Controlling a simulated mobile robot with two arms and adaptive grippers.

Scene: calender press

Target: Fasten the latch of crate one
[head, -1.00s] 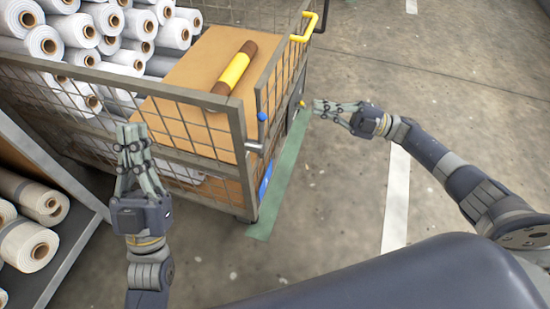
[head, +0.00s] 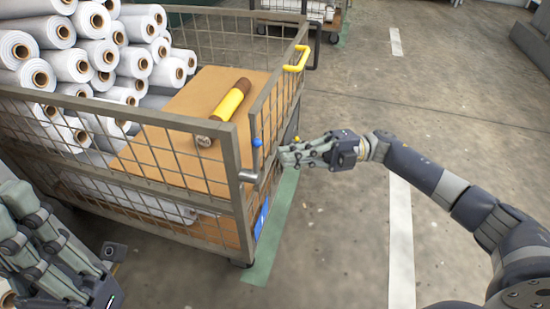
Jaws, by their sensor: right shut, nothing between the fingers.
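A wire-mesh crate (head: 235,152) stands left of centre; I cannot read a number on it. At its near right corner post are a blue-tipped pin (head: 257,143) and a grey metal lever (head: 248,177), likely parts of the latch. My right gripper (head: 283,157) is shut and empty. Its fingertips point left, close to the crate's right side and just right of the blue tip; I cannot tell whether they touch it. My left gripper (head: 45,245) is at the lower left, in front of the crate, partly cut off by the frame; its finger gap is unclear.
White rolls (head: 90,60) and a brown carton (head: 200,95) fill the crate. A yellow-and-brown roll (head: 229,101) lies on the carton. A yellow handle (head: 299,60) tops the right side. A green floor stripe (head: 272,235) runs alongside. The floor at right is clear.

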